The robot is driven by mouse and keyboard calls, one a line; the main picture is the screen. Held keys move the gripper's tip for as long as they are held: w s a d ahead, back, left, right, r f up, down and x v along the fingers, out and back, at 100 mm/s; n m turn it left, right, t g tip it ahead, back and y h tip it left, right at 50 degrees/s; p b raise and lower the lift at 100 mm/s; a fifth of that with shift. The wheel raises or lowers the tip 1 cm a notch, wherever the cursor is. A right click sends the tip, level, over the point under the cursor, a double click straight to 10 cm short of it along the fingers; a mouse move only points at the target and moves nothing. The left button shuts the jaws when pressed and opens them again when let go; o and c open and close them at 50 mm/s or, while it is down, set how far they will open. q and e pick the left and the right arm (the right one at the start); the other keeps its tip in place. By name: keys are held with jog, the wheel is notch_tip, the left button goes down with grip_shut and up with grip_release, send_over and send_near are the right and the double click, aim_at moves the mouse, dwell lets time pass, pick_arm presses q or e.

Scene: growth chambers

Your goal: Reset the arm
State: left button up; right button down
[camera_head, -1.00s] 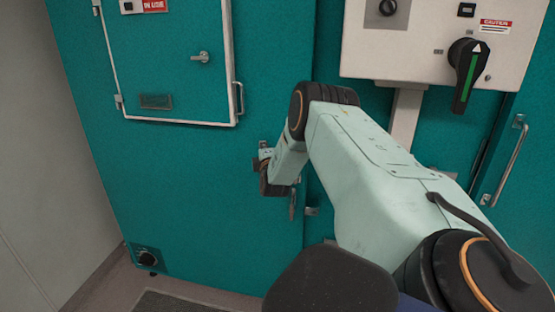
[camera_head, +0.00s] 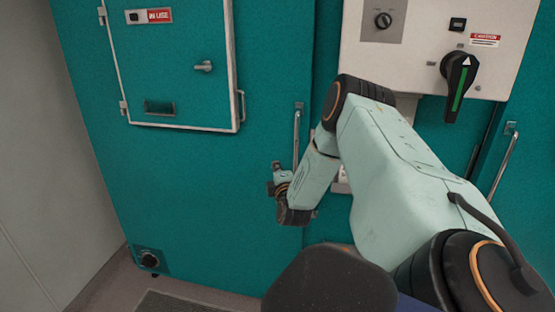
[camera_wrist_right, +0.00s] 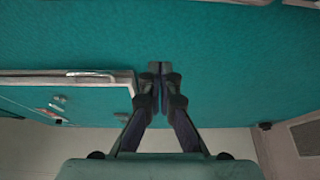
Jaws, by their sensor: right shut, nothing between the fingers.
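My right arm reaches in from the lower right in the head view, bent at the elbow, with its forearm hanging down. My right gripper (camera_head: 279,176) is at the end of it, in front of the teal chamber door (camera_head: 235,230) and partly hidden by the wrist. In the right wrist view its two fingers (camera_wrist_right: 160,72) meet at the tips, shut and empty, with teal panel behind them. A vertical door handle (camera_head: 297,138) stands just above and beside the wrist. My left gripper is not in view.
A white-framed small door (camera_head: 236,100) with a lever (camera_head: 203,66) is at upper left. A white control box (camera_head: 420,55) with a black rotary switch (camera_head: 459,75) is at upper right. A grey wall (camera_head: 50,180) bounds the left side.

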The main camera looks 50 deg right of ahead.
jog(key=shift+s+f, duration=0.1)
jog(key=shift+s, duration=0.25)
jog(key=shift+a, duration=0.1)
